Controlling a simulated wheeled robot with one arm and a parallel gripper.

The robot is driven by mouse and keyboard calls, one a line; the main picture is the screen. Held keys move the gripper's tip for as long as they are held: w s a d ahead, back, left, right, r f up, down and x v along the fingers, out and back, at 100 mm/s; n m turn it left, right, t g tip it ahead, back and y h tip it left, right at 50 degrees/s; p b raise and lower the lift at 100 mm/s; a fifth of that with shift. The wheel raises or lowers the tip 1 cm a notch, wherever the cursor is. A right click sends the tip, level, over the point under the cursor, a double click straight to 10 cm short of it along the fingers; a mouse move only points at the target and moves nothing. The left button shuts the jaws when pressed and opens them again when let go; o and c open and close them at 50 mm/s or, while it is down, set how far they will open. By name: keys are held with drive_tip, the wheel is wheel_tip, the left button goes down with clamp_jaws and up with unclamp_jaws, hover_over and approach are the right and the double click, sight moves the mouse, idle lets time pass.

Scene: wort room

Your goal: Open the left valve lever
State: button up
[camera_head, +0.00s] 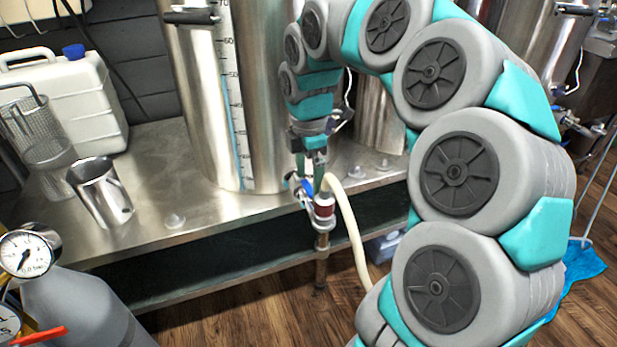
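A valve (298,190) sits low on the front of the left steel tank (200,110). A small blue lever (308,187) shows on it, partly hidden by my gripper. A dark red fitting (324,205) is just below and right of the lever, with a cream hose (352,230) curving down beside it. My gripper (310,172) points down at the valve, its fingertips close to the blue lever. I cannot tell whether the fingers touch the lever or how far apart they are.
The steel table (150,215) holds a metal cup (100,190), a mesh basket (38,125) and a white canister (75,90). A gauge (25,255) and red handle (38,335) are at lower left. A blue cloth (580,268) lies on the floor at right.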

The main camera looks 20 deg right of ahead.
sight(309, 186)
wheel_tip(309, 186, up, 8)
drive_tip(key=shift+f, duration=0.15)
idle(0.6)
idle(0.4)
